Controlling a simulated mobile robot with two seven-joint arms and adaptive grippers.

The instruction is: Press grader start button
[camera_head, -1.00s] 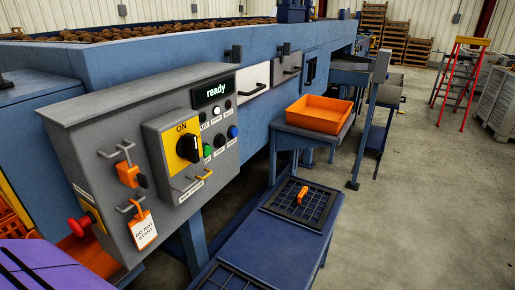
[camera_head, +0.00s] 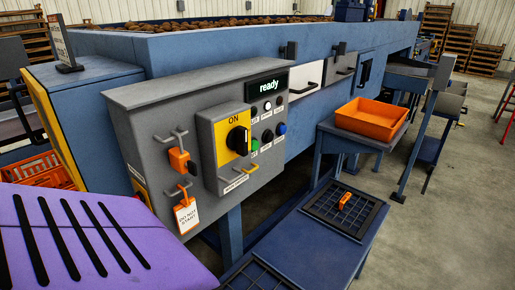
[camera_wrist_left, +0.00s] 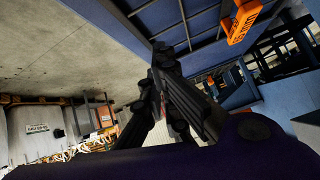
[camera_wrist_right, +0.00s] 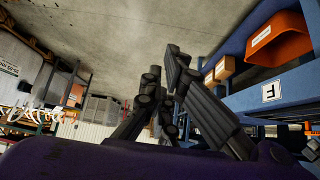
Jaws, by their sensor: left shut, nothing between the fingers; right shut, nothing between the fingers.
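The grey control panel (camera_head: 160,150) stands at the middle left in the head view. Its display (camera_head: 268,88) reads "ready". A green button (camera_head: 254,145) sits right of the black rotary switch (camera_head: 239,140), which is on a yellow plate marked ON. White (camera_head: 267,105), black (camera_head: 267,136) and blue (camera_head: 281,128) buttons are near it; their labels are too small to read. My left gripper (camera_wrist_left: 162,65) is shut and empty in the left wrist view. My right gripper (camera_wrist_right: 170,75) is shut and empty in the right wrist view. Neither gripper shows in the head view.
An orange padlock (camera_head: 179,160) and a "DO NOT START" tag (camera_head: 187,216) hang on the panel's left. A blue bench (camera_head: 335,250) with grates and an orange object (camera_head: 344,201) stands in front at right. An orange tray (camera_head: 371,118) lies behind it. Open floor is at right.

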